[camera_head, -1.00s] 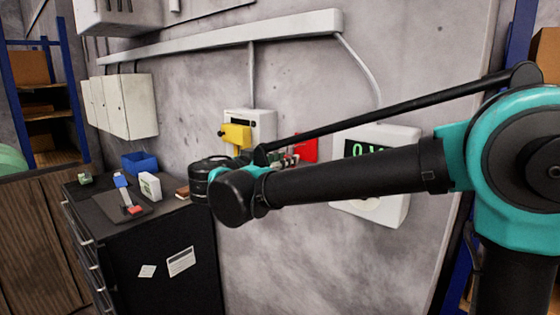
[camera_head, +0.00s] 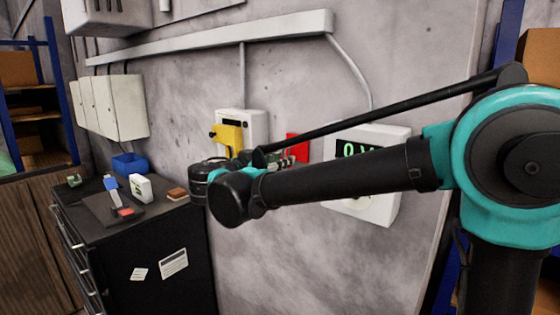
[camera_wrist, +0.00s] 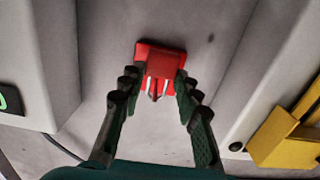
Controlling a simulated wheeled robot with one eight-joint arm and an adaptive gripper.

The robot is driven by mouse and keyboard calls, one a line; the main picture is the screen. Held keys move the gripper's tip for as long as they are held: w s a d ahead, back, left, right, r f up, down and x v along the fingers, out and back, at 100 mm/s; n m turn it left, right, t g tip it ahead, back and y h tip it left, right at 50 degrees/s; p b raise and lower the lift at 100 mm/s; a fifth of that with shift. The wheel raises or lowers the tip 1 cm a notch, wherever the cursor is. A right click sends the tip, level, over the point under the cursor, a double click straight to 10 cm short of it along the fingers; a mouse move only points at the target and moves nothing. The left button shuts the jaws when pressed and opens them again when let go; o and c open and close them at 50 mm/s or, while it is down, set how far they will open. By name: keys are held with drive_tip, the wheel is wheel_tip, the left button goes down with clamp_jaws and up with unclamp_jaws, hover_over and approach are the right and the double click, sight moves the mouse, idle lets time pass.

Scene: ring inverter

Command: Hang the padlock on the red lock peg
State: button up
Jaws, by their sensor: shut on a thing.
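The padlock (camera_wrist: 166,64) shows in the wrist view as a red body with two pale shackle legs, between the fingertips of my gripper (camera_wrist: 153,84). My gripper is shut on it. A red plate (camera_wrist: 145,49) on the wall lies just behind the padlock and is partly covered by it. In the head view the red plate (camera_head: 297,147) is right of the yellow switch, and my gripper (camera_head: 287,159) is close to it, partly hidden by my arm. I cannot tell whether the shackle touches or encircles the peg.
A grey box with a yellow switch (camera_head: 227,138) is left of the red plate. A white meter box with a green display (camera_head: 393,148) is right of it. A black cabinet (camera_head: 150,225) with small items and a blue bin (camera_head: 130,163) stands at lower left.

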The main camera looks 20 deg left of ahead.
drive_tip(key=o, duration=1.3)
